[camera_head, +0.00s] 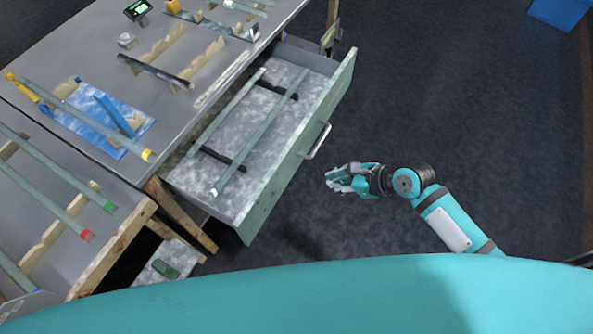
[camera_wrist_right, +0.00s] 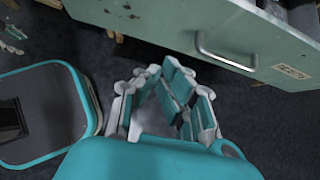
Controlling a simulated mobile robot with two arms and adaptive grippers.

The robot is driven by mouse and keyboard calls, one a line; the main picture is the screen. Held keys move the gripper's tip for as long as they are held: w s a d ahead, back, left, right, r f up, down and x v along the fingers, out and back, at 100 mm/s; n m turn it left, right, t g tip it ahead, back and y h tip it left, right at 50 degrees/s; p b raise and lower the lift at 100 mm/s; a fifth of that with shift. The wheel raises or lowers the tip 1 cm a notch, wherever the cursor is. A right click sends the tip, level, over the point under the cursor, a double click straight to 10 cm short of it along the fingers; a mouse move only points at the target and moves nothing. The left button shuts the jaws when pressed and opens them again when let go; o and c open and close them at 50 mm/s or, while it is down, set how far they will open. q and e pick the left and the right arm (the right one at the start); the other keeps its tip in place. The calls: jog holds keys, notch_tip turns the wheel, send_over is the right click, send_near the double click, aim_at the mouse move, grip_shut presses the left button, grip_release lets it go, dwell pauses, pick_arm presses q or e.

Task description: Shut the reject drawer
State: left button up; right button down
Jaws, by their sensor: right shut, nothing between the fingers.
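The reject drawer (camera_head: 277,185) is pulled out from the bench, its grey-green front facing right. Two glass tubes (camera_head: 256,137) lie in it across dark supports. Its metal handle (camera_head: 317,141) sits on the front. My right gripper (camera_head: 336,179) is shut and empty, in front of the drawer face, a little below and right of the handle, apart from it. In the right wrist view the drawer front (camera_wrist_right: 170,25) with a label and the handle (camera_wrist_right: 225,57) shows beyond my gripper's fingers (camera_wrist_right: 163,90).
The bench top (camera_head: 75,45) holds tubes on wooden racks and a blue stand (camera_head: 112,112). A second bench (camera_head: 25,190) with more tubes stands at the lower left. A blue object (camera_head: 560,12) is at the top right. The dark floor right of the drawer is clear.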

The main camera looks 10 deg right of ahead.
jog(key=shift+w+a+f+b, duration=0.15)
jog(key=shift+w+a+f, duration=0.95)
jog(key=shift+a, duration=0.45)
jog(key=shift+w+a+f+b, duration=0.15)
jog(key=shift+w+a+f, duration=0.95)
jog(key=shift+a, duration=0.4)
jog(key=shift+w+a+f+b, duration=0.15)
jog(key=shift+w+a+f, duration=0.95)
jog(key=shift+a, duration=0.45)
